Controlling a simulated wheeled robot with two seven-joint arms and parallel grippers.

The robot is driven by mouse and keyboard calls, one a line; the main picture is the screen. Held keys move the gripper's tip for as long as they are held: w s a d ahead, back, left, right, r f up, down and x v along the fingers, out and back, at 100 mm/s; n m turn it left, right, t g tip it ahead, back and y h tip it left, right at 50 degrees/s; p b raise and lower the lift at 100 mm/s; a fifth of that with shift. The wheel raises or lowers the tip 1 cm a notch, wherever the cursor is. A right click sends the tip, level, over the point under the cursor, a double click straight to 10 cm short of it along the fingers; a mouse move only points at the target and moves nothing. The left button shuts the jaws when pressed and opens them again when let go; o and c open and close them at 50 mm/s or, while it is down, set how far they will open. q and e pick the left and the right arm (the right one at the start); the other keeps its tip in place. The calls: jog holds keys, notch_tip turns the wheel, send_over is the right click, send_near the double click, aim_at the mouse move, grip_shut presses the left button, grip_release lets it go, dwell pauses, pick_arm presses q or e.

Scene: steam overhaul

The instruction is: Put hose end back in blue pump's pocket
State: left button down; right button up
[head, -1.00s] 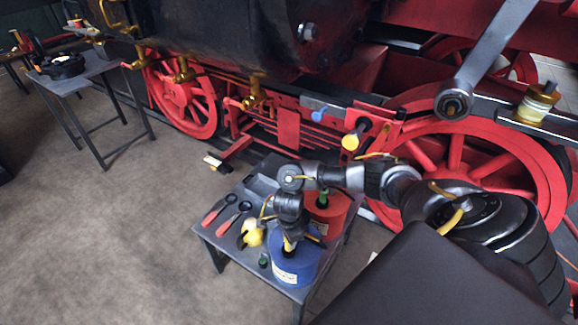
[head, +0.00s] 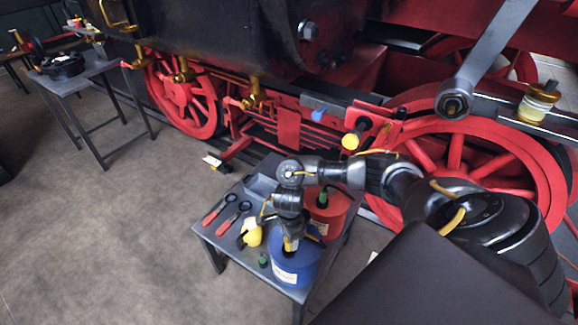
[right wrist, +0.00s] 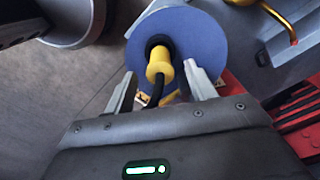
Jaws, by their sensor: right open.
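The blue pump (head: 290,269) stands at the near corner of the small dark table (head: 215,241). In the right wrist view, its round blue top (right wrist: 205,45) has a dark ring-shaped pocket (right wrist: 158,44). The yellow hose end (right wrist: 159,66), with a black hose (right wrist: 157,92) running from it toward me, has its far end at this pocket and appears to sit in it; how deep, I cannot tell. My right gripper (right wrist: 162,77) is open, its fingers on either side of the hose end with gaps. In the head view, my right gripper (head: 290,243) is above the pump. My left gripper is not in view.
The red pump (head: 326,222) stands close behind the blue one. Red-handled tools (head: 213,213), a yellow bottle (head: 251,235), a small green-topped item (head: 263,261) and a grey tray (head: 262,187) share the table. The locomotive's red wheel (head: 480,165) is behind.

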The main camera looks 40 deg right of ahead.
notch_tip(320, 180, up, 9)
jog(key=p, duration=0.1)
jog(key=shift+r+p, duration=0.15)
jog(key=shift+p, duration=0.15)
